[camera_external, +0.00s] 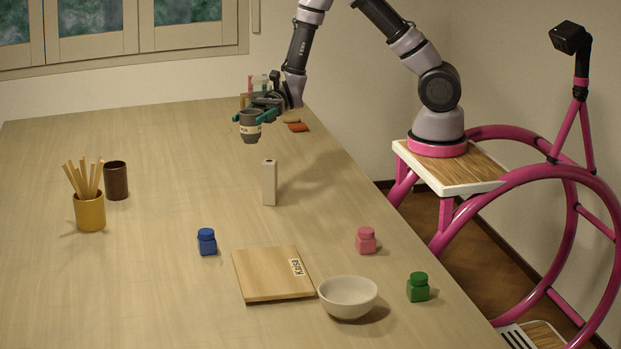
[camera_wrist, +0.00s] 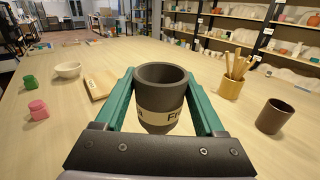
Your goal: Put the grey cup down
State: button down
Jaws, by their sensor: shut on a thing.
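The grey cup (camera_external: 250,127) is upright, with a pale lettered band around it. In the external view it hangs in the air above the far part of the table. My gripper (camera_external: 253,116) is shut on it, with green fingers on both sides. In the wrist view the cup (camera_wrist: 160,95) sits between the two green fingers of my gripper (camera_wrist: 161,100), its open rim facing up and looking empty. The table (camera_external: 150,270) lies below it.
A pale upright block (camera_external: 269,183) stands below and near the held cup. A dark brown cup (camera_external: 116,181) and a yellow pot of sticks (camera_external: 90,213) stand left. A board (camera_external: 270,275), white bowl (camera_external: 347,297), and blue (camera_external: 207,242), pink (camera_external: 366,241) and green (camera_external: 418,287) jars stand nearer. The table's left middle is clear.

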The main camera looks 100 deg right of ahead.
jog(key=s+a+f, duration=0.1)
jog(key=s+a, duration=0.1)
jog(key=a, duration=0.9)
jog(key=s+a, duration=0.2)
jog(key=a, duration=0.9)
jog(key=f, duration=1.5)
jog(key=shift+d, duration=0.2)
jog(key=shift+f, duration=0.15)
